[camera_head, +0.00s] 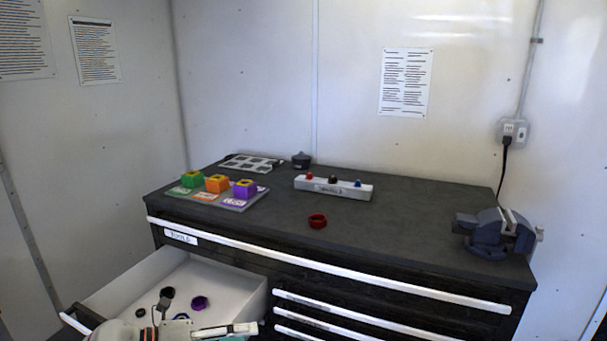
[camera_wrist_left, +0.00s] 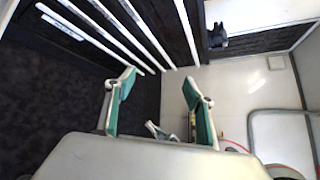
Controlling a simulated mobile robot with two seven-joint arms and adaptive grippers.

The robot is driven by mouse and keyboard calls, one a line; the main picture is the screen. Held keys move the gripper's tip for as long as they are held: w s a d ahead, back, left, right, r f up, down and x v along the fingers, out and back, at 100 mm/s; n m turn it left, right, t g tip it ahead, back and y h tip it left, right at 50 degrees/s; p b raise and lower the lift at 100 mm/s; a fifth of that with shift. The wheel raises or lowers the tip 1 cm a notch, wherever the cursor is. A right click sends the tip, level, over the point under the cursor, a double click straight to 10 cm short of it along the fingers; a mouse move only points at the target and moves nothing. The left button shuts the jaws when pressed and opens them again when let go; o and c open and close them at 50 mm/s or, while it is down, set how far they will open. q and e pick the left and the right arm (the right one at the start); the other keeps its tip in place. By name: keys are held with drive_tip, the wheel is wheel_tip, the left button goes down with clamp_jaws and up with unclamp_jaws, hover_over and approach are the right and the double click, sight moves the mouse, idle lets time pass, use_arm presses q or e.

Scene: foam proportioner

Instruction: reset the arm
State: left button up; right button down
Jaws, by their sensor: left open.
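My left gripper (camera_wrist_left: 160,82) shows in the left wrist view with its two green-padded fingers spread apart and nothing between them. Behind the fingers are the dark floor and the cabinet's white drawer handles. In the head view, a grey and white part of my arm (camera_head: 180,327) shows at the bottom edge, in front of the open drawer (camera_head: 150,282). The fingers are mostly cut off there. My right gripper is in neither view.
The open drawer holds a purple ring (camera_head: 200,303) and small dark parts. On the cabinet top (camera_head: 400,225) are three coloured blocks (camera_head: 217,184), a white holder (camera_head: 333,188), a red ring (camera_head: 317,221) and a vise (camera_head: 495,232). The cabinet top's middle is mostly clear.

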use_arm(q)
drive_tip(key=s+d+n+t+h, duration=0.2)
drive_tip(key=s+d+n+t, duration=0.1)
drive_tip(key=n, duration=0.3)
drive_tip(key=s+a+f+n+y, duration=0.3)
drive_tip(key=s+f+n+y, duration=0.1)
drive_tip(key=s+f+n, duration=0.3)
drive_tip(key=s+a+f+n+y, duration=0.3)
drive_tip(key=s+f+n, duration=0.3)
drive_tip(key=f+n, duration=0.3)
drive_tip(key=s+a+f+n+t+y, duration=0.1)
drive_tip(key=s+a+f+n+y, duration=0.2)
drive_tip(key=n, duration=0.7)
drive_tip(key=s+f+y, duration=0.2)
drive_tip(key=s+f, duration=0.2)
drive_tip(key=shift+s+f, duration=0.3)
drive_tip(key=shift+f, duration=0.1)
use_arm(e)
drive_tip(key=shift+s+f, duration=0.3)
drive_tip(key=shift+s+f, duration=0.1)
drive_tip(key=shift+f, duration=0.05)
